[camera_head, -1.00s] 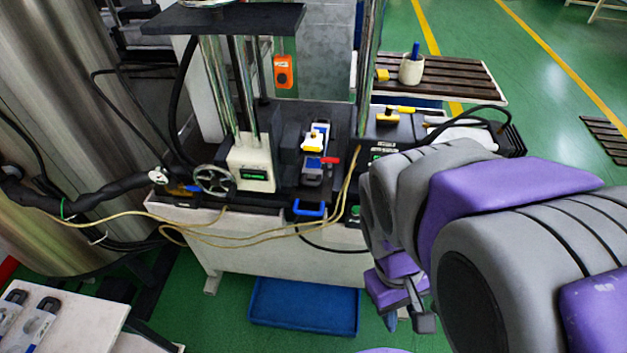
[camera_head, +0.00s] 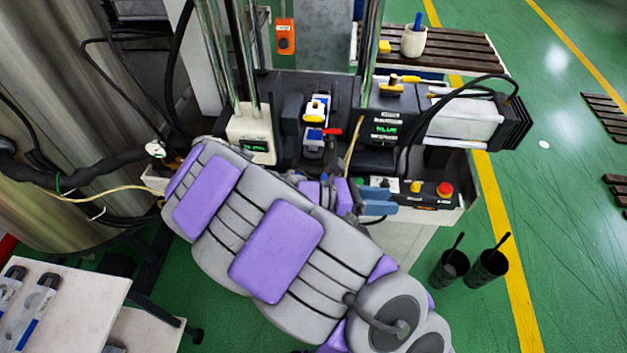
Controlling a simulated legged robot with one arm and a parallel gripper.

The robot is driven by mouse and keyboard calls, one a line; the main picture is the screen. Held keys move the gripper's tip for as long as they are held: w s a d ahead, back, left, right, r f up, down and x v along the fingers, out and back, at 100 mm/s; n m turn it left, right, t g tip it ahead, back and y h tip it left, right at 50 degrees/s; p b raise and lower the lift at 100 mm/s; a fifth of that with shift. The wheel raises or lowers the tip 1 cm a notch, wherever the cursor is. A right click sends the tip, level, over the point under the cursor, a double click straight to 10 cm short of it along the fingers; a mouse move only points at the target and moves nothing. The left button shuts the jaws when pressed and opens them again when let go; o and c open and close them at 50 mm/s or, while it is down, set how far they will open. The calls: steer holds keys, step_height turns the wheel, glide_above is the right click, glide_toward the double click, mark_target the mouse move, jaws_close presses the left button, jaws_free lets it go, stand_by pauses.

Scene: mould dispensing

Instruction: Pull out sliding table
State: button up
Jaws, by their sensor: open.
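The sliding table (camera_head: 315,147) lies in the machine between its upright columns. A mould with white, yellow and red parts (camera_head: 317,112) sits on it. The table's front end and blue handle are hidden behind my arm. My gripper (camera_head: 384,197) is at the machine's front edge, just right of the sliding table's line and left of the control panel. Its bluish fingers point to the right. It appears empty, and I cannot tell whether it touches anything.
A control panel with a red button (camera_head: 445,189) is right of my gripper. A black unit with a green display (camera_head: 385,126) stands behind it. Two dark cups (camera_head: 489,263) stand on the open green floor at right. A white table (camera_head: 62,303) is at lower left.

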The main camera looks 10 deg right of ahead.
steer(key=w+a+f+n+t+y+b, duration=0.15)
steer(key=w+a+f+n+t, duration=0.25)
steer(key=a+f+n+t, duration=0.7)
steer(key=w+a+f+n+t+y, duration=0.2)
steer(key=w+a+f+n+t, duration=0.3)
steer(key=a+f+n, duration=0.6)
steer(key=w+d+r+n+t+b, duration=0.1)
steer(key=w+d+r+b, duration=0.3)
steer(key=w+d, duration=0.6)
steer(key=shift+w+r+n, duration=0.2)
steer(key=shift+w+n, duration=0.7)
steer(key=shift+w, duration=0.2)
steer(key=shift+a+y, duration=0.1)
steer(key=shift+y, duration=0.15)
steer(key=shift+c, duration=0.6)
jaws_close()
